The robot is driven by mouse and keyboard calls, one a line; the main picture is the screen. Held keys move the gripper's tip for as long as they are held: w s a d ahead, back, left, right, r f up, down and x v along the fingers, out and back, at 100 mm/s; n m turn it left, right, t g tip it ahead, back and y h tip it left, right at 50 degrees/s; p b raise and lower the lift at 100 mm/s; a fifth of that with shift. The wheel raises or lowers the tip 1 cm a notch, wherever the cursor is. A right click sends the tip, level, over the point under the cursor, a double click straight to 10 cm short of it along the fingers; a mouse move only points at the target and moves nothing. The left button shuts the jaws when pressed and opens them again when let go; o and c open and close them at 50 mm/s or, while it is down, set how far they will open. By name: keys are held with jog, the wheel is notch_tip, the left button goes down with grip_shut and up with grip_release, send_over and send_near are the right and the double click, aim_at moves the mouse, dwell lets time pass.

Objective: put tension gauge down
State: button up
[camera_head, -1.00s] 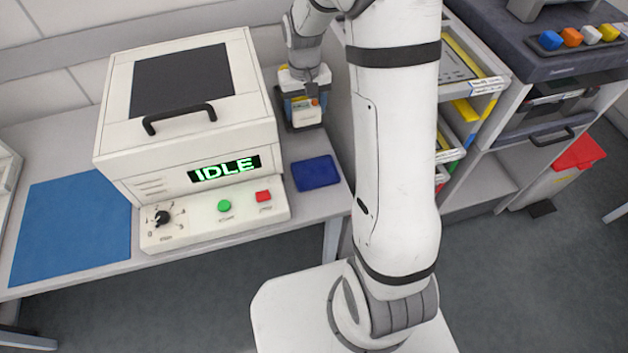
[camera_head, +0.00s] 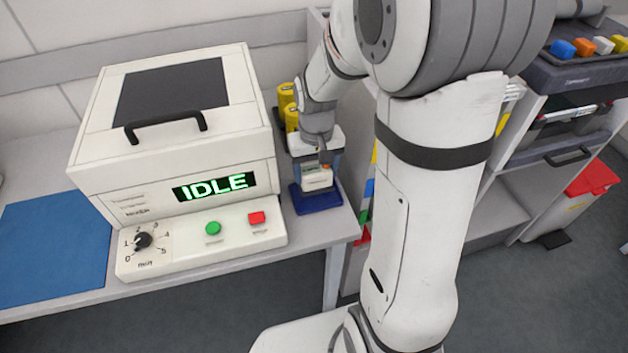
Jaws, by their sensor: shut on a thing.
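The tension gauge (camera_head: 317,180), a small pale box with a darker face, is at the end of my gripper (camera_head: 317,163). My gripper points down and is shut on the gauge. The gauge is at the dark blue pad (camera_head: 316,204) on the bench, to the right of the white machine. Its lower edge overlaps the pad in the picture; I cannot tell whether it touches the pad or hangs just above. My gripper hides the back of the gauge and part of the pad.
The white machine (camera_head: 165,160) with an "IDLE" display stands close on the left. A larger blue mat (camera_head: 52,245) lies bare at the far left. A shelved trolley (camera_head: 512,210) stands on the right, past the bench edge.

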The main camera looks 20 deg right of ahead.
aim_at(316, 179)
jog(key=shift+f, duration=1.7)
jog(key=shift+f+b, duration=0.15)
jog(key=shift+b, duration=0.15)
jog(key=o, duration=1.4)
